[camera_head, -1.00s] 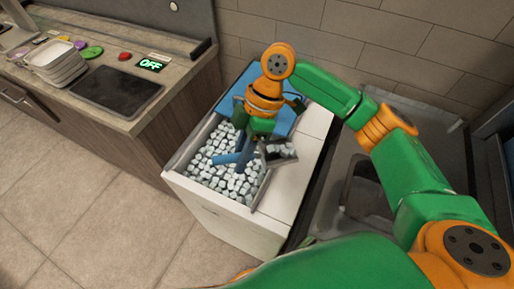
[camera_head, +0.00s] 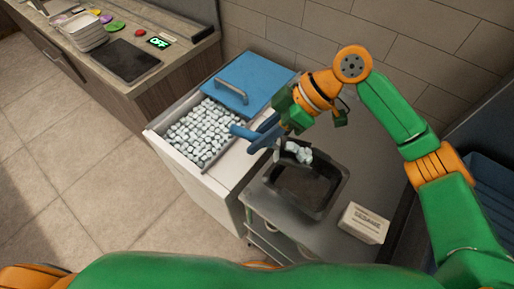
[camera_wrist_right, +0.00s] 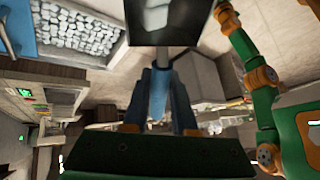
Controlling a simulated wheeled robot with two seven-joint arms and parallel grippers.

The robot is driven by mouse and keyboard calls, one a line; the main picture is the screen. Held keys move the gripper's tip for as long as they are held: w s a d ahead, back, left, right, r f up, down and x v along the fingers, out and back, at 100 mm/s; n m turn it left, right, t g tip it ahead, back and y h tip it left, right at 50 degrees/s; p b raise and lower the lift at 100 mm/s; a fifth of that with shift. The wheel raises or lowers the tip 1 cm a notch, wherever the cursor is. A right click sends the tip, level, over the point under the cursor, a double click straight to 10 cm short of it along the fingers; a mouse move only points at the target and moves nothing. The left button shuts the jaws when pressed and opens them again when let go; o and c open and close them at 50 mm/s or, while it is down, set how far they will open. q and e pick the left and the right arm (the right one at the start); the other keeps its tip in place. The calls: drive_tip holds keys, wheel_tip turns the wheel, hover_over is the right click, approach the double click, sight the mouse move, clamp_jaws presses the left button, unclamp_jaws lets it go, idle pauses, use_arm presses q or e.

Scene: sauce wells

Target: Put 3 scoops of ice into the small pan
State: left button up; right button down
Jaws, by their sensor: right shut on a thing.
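My right gripper (camera_head: 262,132) is shut on the handle of a dark scoop; its blue fingers and the scoop (camera_wrist_right: 165,40) also show in the right wrist view. Pale ice cubes (camera_head: 300,153) sit in the scoop in the head view. The scoop is over the far end of the small dark pan (camera_head: 322,207), which rests on a metal cart. The visible inside of the pan looks dark and bare; its far end is partly hidden. The ice bin (camera_head: 177,164), full of ice cubes, stands to the left. My left gripper is not in view.
The bin's blue lid (camera_head: 255,78) with a grey handle lies behind the ice. A white labelled box (camera_head: 364,223) stands on the cart right of the pan. A counter at the upper left holds stacked white trays (camera_head: 84,33) and a dark plate (camera_head: 125,61).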

use_arm(q)
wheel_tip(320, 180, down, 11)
drive_tip(key=b, duration=0.9)
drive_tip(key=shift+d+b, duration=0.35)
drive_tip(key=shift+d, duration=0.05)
use_arm(e)
drive_tip(key=d+r+n+y, duration=0.1)
drive_tip(key=d+r+y, duration=0.4)
drive_tip(key=d+y, duration=0.2)
drive_tip(key=shift+s+r+y, duration=0.3)
drive_tip(key=shift+s+r, duration=0.1)
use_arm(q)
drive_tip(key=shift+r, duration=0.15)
use_arm(e)
drive_tip(key=shift+d, duration=0.1)
